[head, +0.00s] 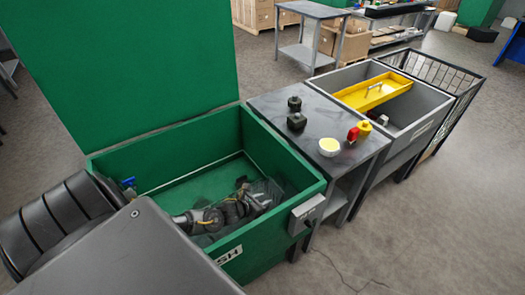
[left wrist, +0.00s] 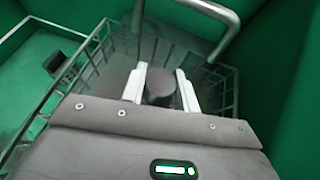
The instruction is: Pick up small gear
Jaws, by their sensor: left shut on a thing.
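My left gripper (head: 262,196) reaches down into the open green bin (head: 105,170) in the head view. In the left wrist view its two pale fingers (left wrist: 161,78) are shut on a dark grey round part (left wrist: 160,88), which I take for the small gear; its teeth are not clear. The gripper and part are inside a wire basket (left wrist: 75,72) in the bin. In the head view the gripped part is hard to make out behind the gripper. My right gripper is in neither view.
A small dark block (left wrist: 53,62) lies on the bin floor outside the basket. A metal bar handle (left wrist: 232,30) rises beside the gripper. A grey table (head: 270,103) next to the bin holds dark parts (head: 296,121), a bowl (head: 329,147) and red and yellow items (head: 363,131).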

